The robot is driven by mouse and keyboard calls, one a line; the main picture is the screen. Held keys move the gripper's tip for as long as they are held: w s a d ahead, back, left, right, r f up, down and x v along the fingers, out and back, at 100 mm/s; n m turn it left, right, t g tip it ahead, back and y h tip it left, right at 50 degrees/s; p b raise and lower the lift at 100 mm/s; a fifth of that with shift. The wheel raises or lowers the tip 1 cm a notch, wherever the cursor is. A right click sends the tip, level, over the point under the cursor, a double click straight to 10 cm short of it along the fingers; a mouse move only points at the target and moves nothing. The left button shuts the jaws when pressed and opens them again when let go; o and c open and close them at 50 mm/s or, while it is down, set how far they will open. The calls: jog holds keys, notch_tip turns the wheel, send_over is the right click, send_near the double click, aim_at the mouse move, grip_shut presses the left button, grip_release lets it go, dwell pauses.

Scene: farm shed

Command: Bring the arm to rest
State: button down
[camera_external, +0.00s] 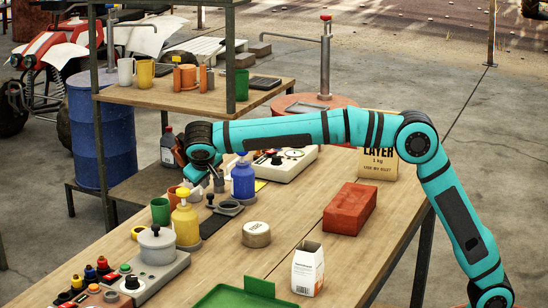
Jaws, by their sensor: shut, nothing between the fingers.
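My teal arm reaches from the lower right across the workbench (330,200). My gripper (219,184) is at the left end of the arm, low over the bench, beside the blue bottle (243,180). It is small and partly hidden among the things behind it. It looks shut, with nothing seen in it. I cannot tell whether it touches anything.
Close to my gripper stand a yellow bottle (186,222), a green cup (160,211) and a white device (283,163). A red brick (350,208), a round tin (256,234) and a small carton (307,268) stand farther right. A shelf (190,100) rises behind.

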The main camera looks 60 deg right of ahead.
jog(key=s+d+r+n+t+y, duration=0.1)
jog(key=s+d+r+t+y, duration=0.1)
jog(key=s+d+r, duration=0.5)
jog(key=s+d+r+n+t+y, duration=0.1)
jog(key=s+d+r+t+y, duration=0.15)
jog(key=s+r, duration=0.45)
jog(key=s+d+r+n+t+y, duration=0.1)
jog(key=s+d+r, duration=0.4)
jog(key=s, duration=0.5)
jog(key=s+d+f+t, duration=0.1)
jog(key=s+d+t, duration=0.1)
jog(key=s, duration=0.7)
jog(key=s+d+f+t, duration=0.1)
jog(key=s+d+t, duration=0.2)
jog(key=s, duration=0.7)
jog(key=s+d+f+t, duration=0.1)
jog(key=s+d+t, duration=0.2)
jog(key=s, duration=0.7)
jog(key=shift+d+f+y, duration=0.3)
jog(key=shift+d+y, duration=0.05)
jog(key=shift+d, duration=0.5)
